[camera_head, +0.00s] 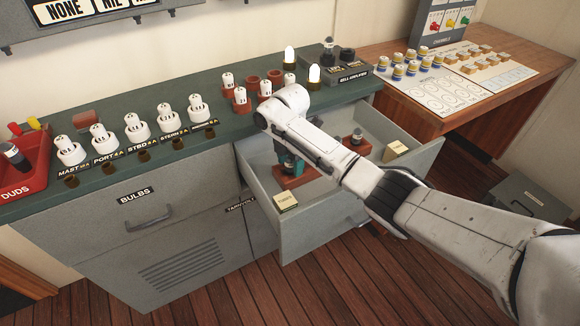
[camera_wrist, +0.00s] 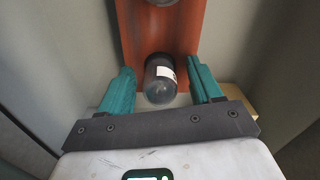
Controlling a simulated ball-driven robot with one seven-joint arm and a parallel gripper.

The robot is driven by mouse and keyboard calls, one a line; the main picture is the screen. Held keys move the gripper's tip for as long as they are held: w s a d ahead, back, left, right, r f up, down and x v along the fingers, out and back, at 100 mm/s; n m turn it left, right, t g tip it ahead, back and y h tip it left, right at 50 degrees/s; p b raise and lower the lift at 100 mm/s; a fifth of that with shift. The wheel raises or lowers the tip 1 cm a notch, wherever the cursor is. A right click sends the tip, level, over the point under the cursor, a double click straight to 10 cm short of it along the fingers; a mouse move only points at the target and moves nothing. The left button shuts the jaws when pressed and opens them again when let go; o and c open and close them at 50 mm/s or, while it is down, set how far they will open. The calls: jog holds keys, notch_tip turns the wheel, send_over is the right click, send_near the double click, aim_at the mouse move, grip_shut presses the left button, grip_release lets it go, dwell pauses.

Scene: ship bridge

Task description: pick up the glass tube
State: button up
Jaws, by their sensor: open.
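The glass tube (camera_wrist: 161,80), dark-ended with a white label, sits at a reddish-brown holder (camera_wrist: 150,35) in the wrist view. My gripper (camera_wrist: 163,70) is open, with its two teal fingers on either side of the tube. Gaps show between the tube and both fingers. In the head view my gripper (camera_head: 291,163) reaches down into the open drawer, over the reddish holder (camera_head: 296,178). My arm and fingers hide the tube between them there. Part of another round, pale-and-dark item (camera_wrist: 161,2) shows at the top edge of the wrist view.
The open drawer (camera_head: 330,214) has close grey walls around my gripper. It also holds a second dark-topped item (camera_head: 357,135) and cream labelled blocks (camera_head: 286,202). The green counter (camera_head: 221,127) behind carries white sockets and lit bulbs. A wooden desk (camera_head: 470,110) stands at the right.

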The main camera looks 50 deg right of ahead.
jog(key=shift+c, duration=0.5)
jog(key=c, duration=1)
